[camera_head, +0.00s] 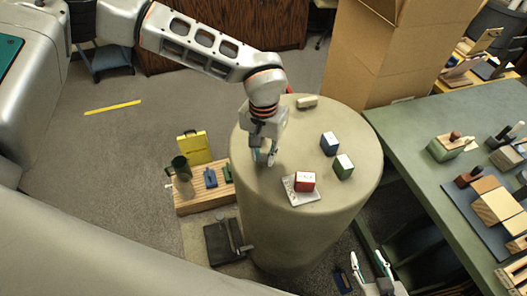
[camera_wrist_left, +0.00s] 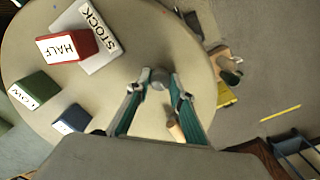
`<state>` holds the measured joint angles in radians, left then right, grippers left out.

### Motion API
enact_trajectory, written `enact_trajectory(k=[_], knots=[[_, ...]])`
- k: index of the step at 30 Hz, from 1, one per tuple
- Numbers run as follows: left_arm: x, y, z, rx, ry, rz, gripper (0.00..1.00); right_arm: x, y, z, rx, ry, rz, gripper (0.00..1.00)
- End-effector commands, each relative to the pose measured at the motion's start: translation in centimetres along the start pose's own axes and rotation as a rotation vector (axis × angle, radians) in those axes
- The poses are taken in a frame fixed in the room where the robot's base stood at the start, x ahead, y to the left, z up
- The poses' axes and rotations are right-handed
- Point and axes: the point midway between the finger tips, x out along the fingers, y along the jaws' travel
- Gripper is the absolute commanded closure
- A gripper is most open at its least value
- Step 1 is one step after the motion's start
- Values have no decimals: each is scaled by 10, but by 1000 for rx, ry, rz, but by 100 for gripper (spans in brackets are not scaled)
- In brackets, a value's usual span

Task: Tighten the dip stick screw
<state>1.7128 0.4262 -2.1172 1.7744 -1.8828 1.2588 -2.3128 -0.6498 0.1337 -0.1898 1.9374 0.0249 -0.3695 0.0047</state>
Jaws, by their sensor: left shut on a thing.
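My left gripper (camera_head: 265,156) reaches down from the left over the round drum top (camera_head: 250,180). In the left wrist view its two teal fingers (camera_wrist_left: 160,83) close at their tips on a small grey round knob (camera_wrist_left: 158,77). I cannot tell for certain that this knob is the dip stick screw; the head view hides it behind the fingers. My right gripper (camera_head: 369,262) shows at the bottom edge of the head view, low beside the drum, its fingers apart and nothing seen between them.
On the drum top stand a red HALF block (camera_head: 305,181) on a white STOCK plate (camera_head: 291,196), a green block (camera_head: 343,166), a blue block (camera_head: 329,143) and a beige piece (camera_head: 307,101). A crate (camera_head: 195,205) stands left; a green table (camera_head: 420,165) stands right.

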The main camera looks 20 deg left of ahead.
Motion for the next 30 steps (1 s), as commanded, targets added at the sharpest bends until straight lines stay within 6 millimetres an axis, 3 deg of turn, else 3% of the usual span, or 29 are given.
enact_trajectory(k=[20,21,23,30], knots=[[-2,0,-3,67,7,0,100,-1,-1,3,4,-11,0,60],[-2,0,-3,67,7,0,76,-1,-1,3,4,-10,-1,60],[-2,0,-3,66,6,0,61,-1,-2,3,4,-10,-1,60],[-1,0,-1,67,3,0,61,-2,-2,2,5,-8,-1,60]])
